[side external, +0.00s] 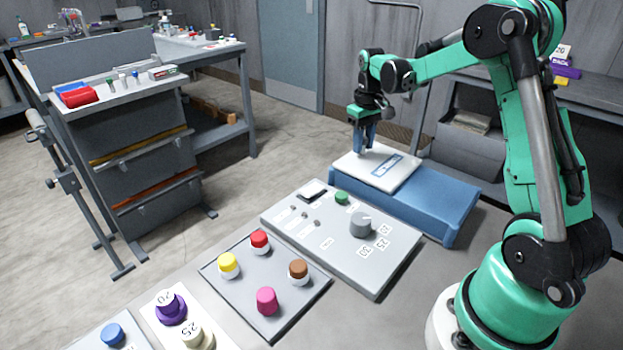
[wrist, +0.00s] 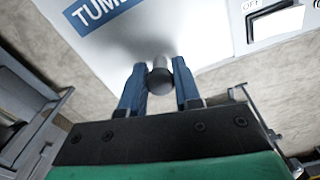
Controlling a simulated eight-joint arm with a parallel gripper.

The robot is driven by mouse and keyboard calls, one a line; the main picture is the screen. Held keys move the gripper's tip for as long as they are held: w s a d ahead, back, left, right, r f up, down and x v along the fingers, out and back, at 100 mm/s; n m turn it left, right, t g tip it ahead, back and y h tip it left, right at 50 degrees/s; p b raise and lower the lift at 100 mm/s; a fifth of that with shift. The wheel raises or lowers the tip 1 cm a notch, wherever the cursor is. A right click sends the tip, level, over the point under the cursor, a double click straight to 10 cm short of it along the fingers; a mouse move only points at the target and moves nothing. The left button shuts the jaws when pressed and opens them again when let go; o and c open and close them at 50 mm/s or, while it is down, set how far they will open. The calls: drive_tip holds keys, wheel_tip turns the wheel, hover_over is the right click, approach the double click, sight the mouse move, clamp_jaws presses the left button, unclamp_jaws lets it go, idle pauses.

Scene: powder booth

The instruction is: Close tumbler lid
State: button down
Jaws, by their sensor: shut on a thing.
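The tumbler is a blue box (side external: 430,205) on the table in the side external view. Its white lid (side external: 372,169) with a blue label lies over the left part of the box's top. The lid also fills the upper left of the wrist view (wrist: 95,45), where part of its label reads "TUM". My gripper (side external: 364,153) is at the lid's far left end. In the wrist view my gripper (wrist: 160,85) has its two blue fingers on either side of a dark round knob (wrist: 160,80) on the lid, shut on it. The lid's far edge is partly hidden by the gripper.
A grey control panel (side external: 290,229) with a dial (side external: 361,225) and a green button (side external: 342,198) lies in front of the tumbler. A tray (side external: 246,287) of several coloured-cap jars is nearer the camera. A white switch (wrist: 275,25) shows at the upper right of the wrist view.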

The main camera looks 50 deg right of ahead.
drive_tip(key=shift+w, duration=0.6)
drive_tip(key=c, duration=0.6)
unclamp_jaws()
drive_tip(key=shift+r, duration=2.85)
drive_tip(key=shift+a, duration=0.1)
drive_tip(key=s+a+n+t, duration=0.1)
drive_tip(key=s+a+t, duration=0.1)
drive_tip(key=a, duration=0.5)
drive_tip(key=s+a+n+t, duration=0.1)
drive_tip(key=s+a+t, duration=0.1)
drive_tip(key=s+a, duration=0.2)
drive_tip(key=s+a+n+t, duration=0.1)
drive_tip(key=s+a+t, duration=0.2)
drive_tip(key=a, duration=0.6)
drive_tip(key=shift+s+a+r, duration=0.1)
drive_tip(key=shift+a+r, duration=0.25)
drive_tip(key=shift+a, duration=0.05)
